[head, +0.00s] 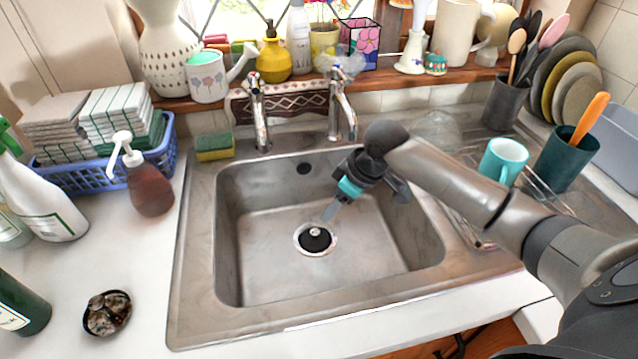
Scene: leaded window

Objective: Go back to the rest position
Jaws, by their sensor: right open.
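My right arm comes in from the right edge and reaches over the sink. My right gripper (338,203) is open above the basin, pointing down and left towards the drain. Nothing shows held between its fingers. The metal sink basin (265,265) is empty apart from the dark drain plug (315,239) at its bottom. My left gripper is not in view.
Two taps (341,105) stand behind the basin. A yellow-green sponge (214,147) lies at the back left rim. A brown soap dispenser (148,185) and a blue basket (80,178) stand left. A turquoise mug (503,160) and a dark green pot (565,158) stand right, near my arm.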

